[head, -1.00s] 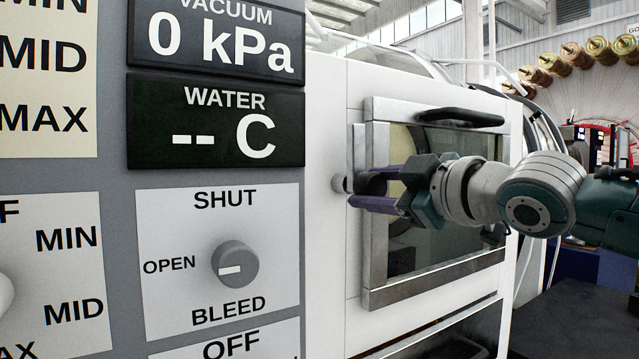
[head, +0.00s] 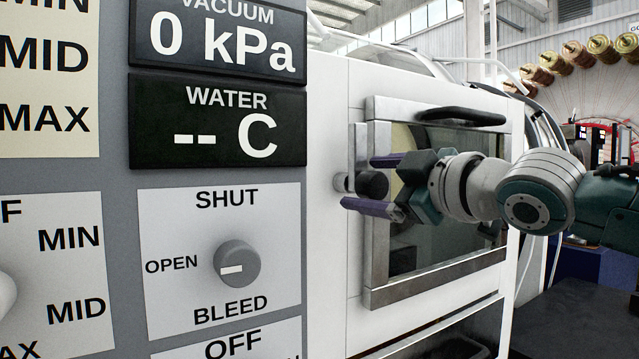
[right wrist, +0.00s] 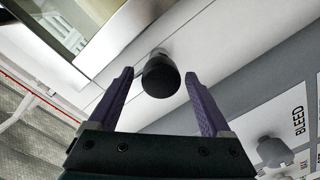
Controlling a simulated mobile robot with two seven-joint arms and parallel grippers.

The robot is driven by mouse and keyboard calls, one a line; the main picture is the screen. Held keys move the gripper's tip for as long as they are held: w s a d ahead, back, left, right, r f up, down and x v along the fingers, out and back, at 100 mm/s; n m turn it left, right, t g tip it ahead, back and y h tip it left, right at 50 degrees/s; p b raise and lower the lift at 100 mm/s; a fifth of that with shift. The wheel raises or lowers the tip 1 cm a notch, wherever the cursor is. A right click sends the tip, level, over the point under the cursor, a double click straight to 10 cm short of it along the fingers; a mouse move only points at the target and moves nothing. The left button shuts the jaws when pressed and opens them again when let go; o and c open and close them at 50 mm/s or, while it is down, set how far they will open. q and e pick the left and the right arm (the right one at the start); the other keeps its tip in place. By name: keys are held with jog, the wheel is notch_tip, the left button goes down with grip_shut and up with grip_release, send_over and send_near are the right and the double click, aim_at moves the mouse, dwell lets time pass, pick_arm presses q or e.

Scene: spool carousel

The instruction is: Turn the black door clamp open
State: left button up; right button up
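The black door clamp knob (head: 372,184) sits at the left edge of the metal-framed door (head: 378,270), on a short grey mount. In the right wrist view the round black knob (right wrist: 161,78) lies between the fingertips. My right gripper (head: 358,182) comes in from the right with its purple fingers apart, one above and one below the knob. In the right wrist view the open fingers (right wrist: 159,74) show gaps on both sides of the knob, so it is not gripped. My left gripper is not in view.
The door has a dark window and a black handle (head: 460,116) along its top. To the left, the grey control panel carries a bleed knob (head: 236,263) and a water display (head: 217,122). Spools (head: 575,52) stand at the back right.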

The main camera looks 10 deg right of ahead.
jog(key=shift+s+d+f, duration=0.15)
jog(key=shift+s+d, duration=0.05)
jog(key=shift+s, duration=0.2)
jog(key=b+v, duration=0.2)
jog(key=v, duration=0.7)
jog(key=shift+r, duration=0.2)
